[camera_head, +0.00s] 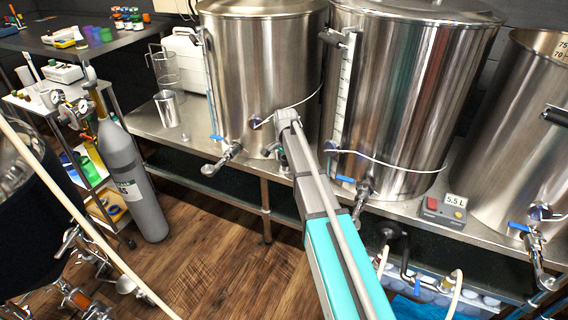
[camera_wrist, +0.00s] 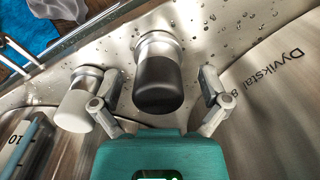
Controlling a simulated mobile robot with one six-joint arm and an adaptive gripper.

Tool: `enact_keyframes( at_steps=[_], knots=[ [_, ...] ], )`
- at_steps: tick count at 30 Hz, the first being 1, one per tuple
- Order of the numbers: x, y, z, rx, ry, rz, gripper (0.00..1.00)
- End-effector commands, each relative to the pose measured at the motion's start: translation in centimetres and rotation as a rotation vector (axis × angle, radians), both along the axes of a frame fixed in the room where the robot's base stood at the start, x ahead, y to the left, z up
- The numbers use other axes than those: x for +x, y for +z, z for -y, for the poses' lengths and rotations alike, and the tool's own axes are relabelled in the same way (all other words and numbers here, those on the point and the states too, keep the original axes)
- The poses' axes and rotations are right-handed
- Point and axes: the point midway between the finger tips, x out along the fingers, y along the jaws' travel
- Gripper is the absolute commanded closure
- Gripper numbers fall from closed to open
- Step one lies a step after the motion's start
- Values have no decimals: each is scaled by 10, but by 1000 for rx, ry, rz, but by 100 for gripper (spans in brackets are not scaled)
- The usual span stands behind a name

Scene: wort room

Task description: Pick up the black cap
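In the wrist view, the black cap (camera_wrist: 158,84) is a rounded black cylinder on a shiny steel stub that stands out from a wet steel surface. My gripper (camera_wrist: 161,88) is open, with one grey finger on each side of the black cap. A gap shows between the cap and each finger, so neither appears to touch it. In the head view my arm reaches toward the gap between two large steel kettles. I cannot make out the fingers or the cap there.
A similar white cap (camera_wrist: 75,108) on its own steel stub is close beside my left-hand finger in the wrist view. The left kettle (camera_head: 262,65) and middle kettle (camera_head: 405,90) stand close around my arm. A grey gas cylinder (camera_head: 140,185) stands on the wooden floor at left.

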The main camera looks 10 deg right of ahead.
Motion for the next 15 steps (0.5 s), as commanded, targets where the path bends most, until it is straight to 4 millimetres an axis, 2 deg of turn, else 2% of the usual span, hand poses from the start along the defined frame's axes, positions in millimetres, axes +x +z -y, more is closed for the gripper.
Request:
enact_keyframes(
  at_steps=[1, 2, 12, 15],
  knots=[
    [0, 0, 0, 0, 0, 0, 23],
    [0, 0, 0, 0, 0, 0, 29],
    [0, 0, 0, 0, 0, 0, 92],
    [0, 0, 0, 0, 1, 0, 92]
  ],
)
